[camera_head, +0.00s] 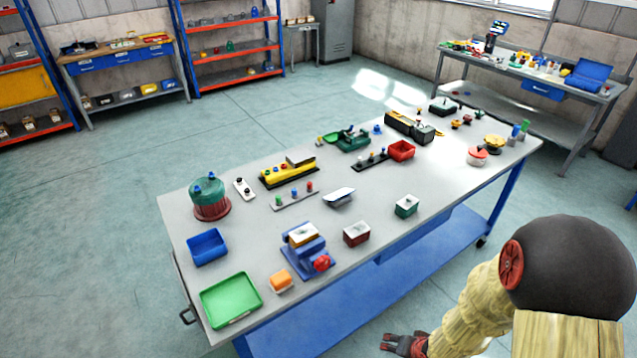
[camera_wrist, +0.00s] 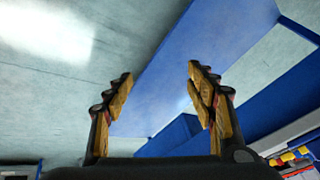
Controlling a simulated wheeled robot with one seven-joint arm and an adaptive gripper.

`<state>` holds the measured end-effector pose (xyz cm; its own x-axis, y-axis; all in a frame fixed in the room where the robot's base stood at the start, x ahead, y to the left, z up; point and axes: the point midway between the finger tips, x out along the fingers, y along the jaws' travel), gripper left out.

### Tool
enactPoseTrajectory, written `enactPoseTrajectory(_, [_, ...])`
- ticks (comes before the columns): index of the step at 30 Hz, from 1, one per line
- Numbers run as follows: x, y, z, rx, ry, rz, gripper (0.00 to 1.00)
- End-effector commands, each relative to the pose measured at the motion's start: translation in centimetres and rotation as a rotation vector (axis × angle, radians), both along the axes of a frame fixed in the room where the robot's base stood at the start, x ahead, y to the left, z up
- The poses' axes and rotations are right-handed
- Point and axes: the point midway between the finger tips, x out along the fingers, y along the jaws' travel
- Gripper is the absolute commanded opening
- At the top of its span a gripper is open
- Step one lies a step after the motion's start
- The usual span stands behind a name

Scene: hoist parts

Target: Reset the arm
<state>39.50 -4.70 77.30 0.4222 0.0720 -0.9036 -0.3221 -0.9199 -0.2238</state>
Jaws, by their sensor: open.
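My gripper (camera_head: 397,345) shows at the bottom of the head view, low beside the front side of the workbench (camera_head: 440,170). It is below the level of the bench top and apart from the parts on it. In the wrist view my gripper (camera_wrist: 160,80) has its two yellow-brown fingers spread wide, with nothing between them. Behind the fingers are grey floor and blue surfaces. My arm, with a black rounded joint and a tan sleeve, fills the lower right of the head view.
The bench carries a green tray (camera_head: 231,301), a blue bin (camera_head: 208,247), a blue vise-like fixture (camera_head: 306,250), a red-and-green round housing (camera_head: 209,198) and a red bin (camera_head: 401,150). A second table (camera_head: 530,75) stands at the back right. Floor (camera_head: 90,260) left of the bench is clear.

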Motion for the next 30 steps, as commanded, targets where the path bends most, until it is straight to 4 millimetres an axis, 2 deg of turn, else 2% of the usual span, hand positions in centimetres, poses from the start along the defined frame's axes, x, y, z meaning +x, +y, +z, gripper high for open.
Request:
enactPoseTrajectory(3, [-0.9, -2.4, 3.3, -0.124, 0.096, 0.057, 0.56])
enactPoseTrajectory(6, [-2.3, -3.8, 6.7, -0.198, 0.182, 0.104, 0.56])
enactPoseTrajectory(10, [-4.5, -4.0, 12.1, -0.253, 0.278, 0.164, 0.56])
enactPoseTrajectory(14, [-7.1, -2.5, 18.6, -0.252, 0.332, 0.227, 0.56])
enactPoseTrajectory(16, [-8.5, -1.1, 22.4, -0.238, 0.33, 0.26, 0.56])
enactPoseTrajectory(21, [-10.4, 2.1, 30.5, -0.204, 0.212, 0.288, 0.56])
enactPoseTrajectory(24, [-10.0, 3.2, 34.5, -0.21, 0.081, 0.294, 0.56])
enactPoseTrajectory(27, [-9.9, 3.8, 37.5, -0.23, -0.014, 0.304, 0.56])
enactPoseTrajectory(30, [-10.0, 4.1, 39.0, -0.238, -0.063, 0.314, 0.56])
